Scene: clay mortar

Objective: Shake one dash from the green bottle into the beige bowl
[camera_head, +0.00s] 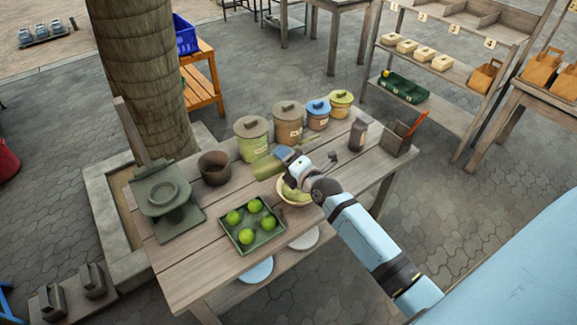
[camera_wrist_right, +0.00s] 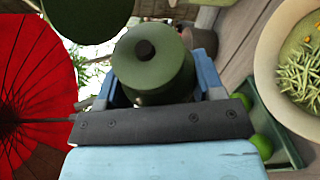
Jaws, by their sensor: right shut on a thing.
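My right gripper (camera_head: 284,160) is shut on the green bottle (camera_head: 267,168), which lies tipped nearly sideways above the table, just up and left of the beige bowl (camera_head: 295,192). In the right wrist view the green bottle (camera_wrist_right: 152,65) sits between the blue fingers, its round end with a dark knob facing the camera. The beige bowl also shows at the right edge there (camera_wrist_right: 268,62), holding green, bean-like pieces and orange bits. My gripper and wrist cover part of the bowl in the head view. My left gripper is not in view.
A green tray (camera_head: 249,246) with several limes lies left of the bowl. Lidded canisters (camera_head: 288,122) line the back. A brown pot (camera_head: 214,167), a dark jar (camera_head: 358,134) and a grey box (camera_head: 397,140) stand around. The table's front left (camera_head: 190,275) is bare.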

